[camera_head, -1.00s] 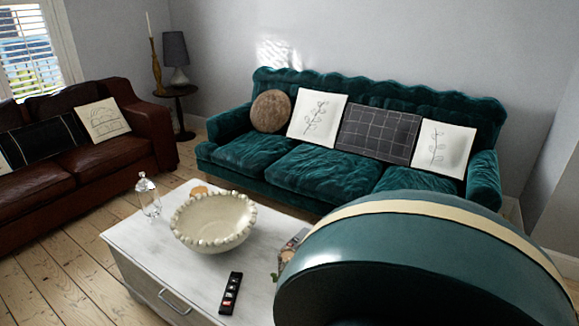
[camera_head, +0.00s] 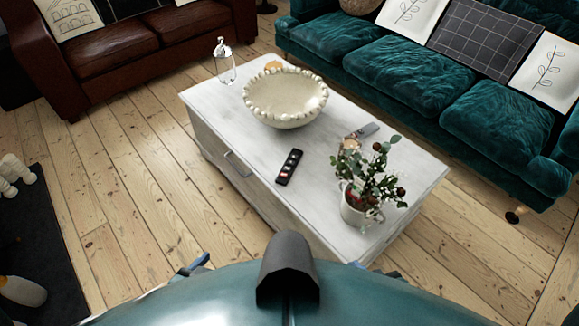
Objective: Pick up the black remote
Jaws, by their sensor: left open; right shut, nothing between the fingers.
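The black remote (camera_head: 289,167) lies flat on the white coffee table (camera_head: 235,125), near its front long edge. It has a few red and white buttons. A grey, slim object (camera_head: 362,131), perhaps another remote, lies farther back by the plant. My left gripper (camera_head: 193,266) shows only as a small blue and dark tip at the bottom, left of centre; it is open. My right gripper (camera_head: 375,269) shows only as small tips at the bottom, right of centre; it is shut and empty. Both are apart from the remote, and my teal body hides the rest.
A brown sofa (camera_head: 120,45) and a teal sofa (camera_head: 420,75) stand behind. Bare floorboards (camera_head: 120,180) are free at left; a dark rug (camera_head: 40,240) lies far left.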

